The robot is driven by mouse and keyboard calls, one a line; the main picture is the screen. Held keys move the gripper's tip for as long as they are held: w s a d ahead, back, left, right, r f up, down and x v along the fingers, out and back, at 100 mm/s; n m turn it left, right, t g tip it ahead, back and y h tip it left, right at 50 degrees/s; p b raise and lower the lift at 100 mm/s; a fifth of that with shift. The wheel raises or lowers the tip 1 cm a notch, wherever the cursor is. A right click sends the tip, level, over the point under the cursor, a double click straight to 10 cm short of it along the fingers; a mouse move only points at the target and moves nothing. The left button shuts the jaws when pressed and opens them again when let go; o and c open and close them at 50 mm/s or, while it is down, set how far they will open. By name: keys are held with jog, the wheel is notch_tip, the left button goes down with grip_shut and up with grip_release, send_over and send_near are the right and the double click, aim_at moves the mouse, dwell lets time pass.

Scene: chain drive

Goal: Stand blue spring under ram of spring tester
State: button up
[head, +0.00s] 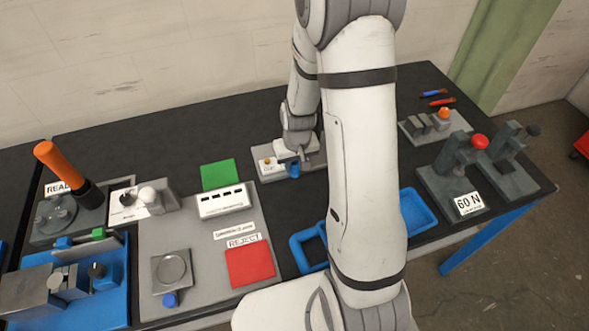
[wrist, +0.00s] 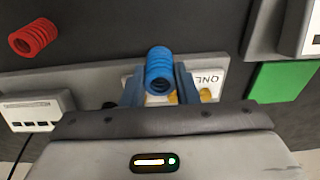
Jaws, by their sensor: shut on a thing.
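The blue spring (wrist: 160,68) is a short coil held between the two blue fingers of my gripper (wrist: 160,82) in the wrist view. The gripper is shut on it. In the head view my gripper (head: 294,167) is low at a grey fixture (head: 265,176) with a white label, near the middle of the bench. I cannot tell whether the spring touches the fixture. A grey press-like stand (head: 440,180) with a red knob and a "60 N" sign is at the right; it looks like the spring tester. The space under its ram is too small to make out.
A red spring (wrist: 33,38) lies apart in the wrist view. Blue trays (head: 418,212) are partly hidden by my arm. A second grey stand (head: 510,178) is beside the tester. A green pad (head: 220,174) and red reject pad (head: 250,264) are at the left.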

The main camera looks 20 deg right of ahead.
aim_at(295, 172)
jog(key=shift+f+p, duration=0.3)
jog(key=shift+f, duration=1.6)
jog(key=shift+f, duration=0.1)
jog(key=o, duration=1.1)
jog(key=shift+c, duration=0.2)
